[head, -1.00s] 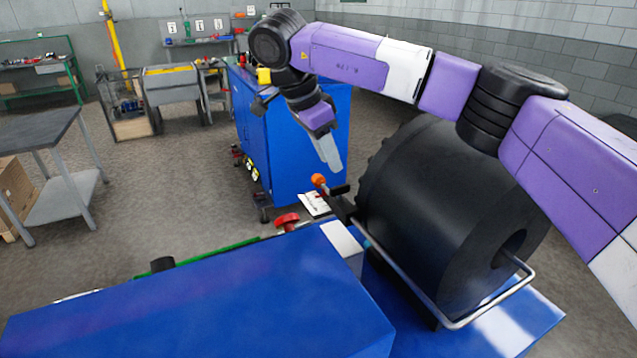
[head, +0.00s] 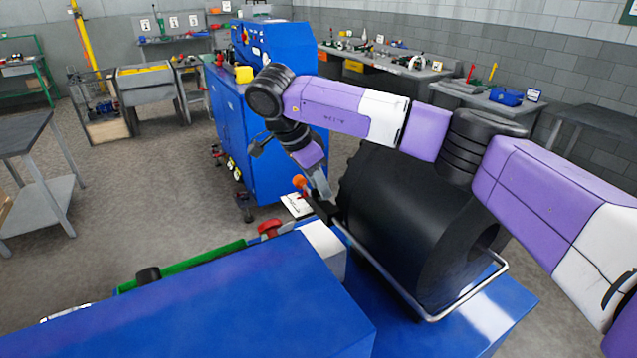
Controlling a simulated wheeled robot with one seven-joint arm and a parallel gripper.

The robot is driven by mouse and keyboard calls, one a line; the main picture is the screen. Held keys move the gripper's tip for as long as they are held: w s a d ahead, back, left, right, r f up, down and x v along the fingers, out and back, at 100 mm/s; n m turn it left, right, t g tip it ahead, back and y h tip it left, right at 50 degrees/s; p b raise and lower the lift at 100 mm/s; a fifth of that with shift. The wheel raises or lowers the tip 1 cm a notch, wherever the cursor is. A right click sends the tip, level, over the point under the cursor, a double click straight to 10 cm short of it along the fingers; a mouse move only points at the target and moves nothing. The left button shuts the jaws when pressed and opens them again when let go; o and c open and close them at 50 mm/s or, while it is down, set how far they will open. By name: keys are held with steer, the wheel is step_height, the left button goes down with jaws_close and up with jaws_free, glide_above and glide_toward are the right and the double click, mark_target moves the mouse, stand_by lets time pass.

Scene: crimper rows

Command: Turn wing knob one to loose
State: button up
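My gripper (head: 322,190) hangs at the end of the purple arm, with its grey fingers pointing down beside the black drum (head: 400,215). The fingertips are close to a dark bar-shaped part (head: 327,209) at the drum's left end; I cannot tell whether they touch it. An orange ball-ended handle (head: 299,181) is just left of the fingers. A red knob (head: 270,228) sits lower left on the machine edge. No label shows which part is wing knob one. The finger gap is too small to judge.
A blue machine cover (head: 200,300) fills the foreground. A bent metal rail (head: 470,312) runs around the drum's base. A blue cabinet (head: 262,150) stands behind the gripper. A grey table (head: 40,170) is at far left, with open floor between.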

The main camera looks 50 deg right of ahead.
jaws_close()
steer(key=shift+n+b, duration=0.4)
steer(key=shift+b, duration=0.05)
steer(key=n+t+b, duration=0.1)
steer(key=n+b, duration=0.1)
steer(key=n, duration=0.1)
steer(key=shift+s+f+b, duration=0.1)
steer(key=shift+f+b, duration=0.05)
steer(key=shift+b, duration=0.15)
steer(key=n+t+b, duration=0.2)
steer(key=n+b, duration=0.1)
steer(key=n, duration=0.1)
steer(key=shift+s, duration=0.1)
steer(key=n+b, duration=0.1)
steer(key=n, duration=0.1)
steer(key=n+t+y, duration=0.1)
steer(key=n, duration=0.2)
steer(key=shift+s+d+t+b, duration=0.1)
steer(key=shift+t+b, duration=0.2)
steer(key=shift+b, duration=0.1)
steer(key=n+y, duration=0.1)
steer(key=n, duration=0.1)
steer(key=n+t, duration=0.1)
steer(key=n, duration=0.2)
steer(key=shift+d+r+y, duration=0.1)
steer(key=shift+r+y, duration=0.1)
steer(key=shift+y, duration=0.2)
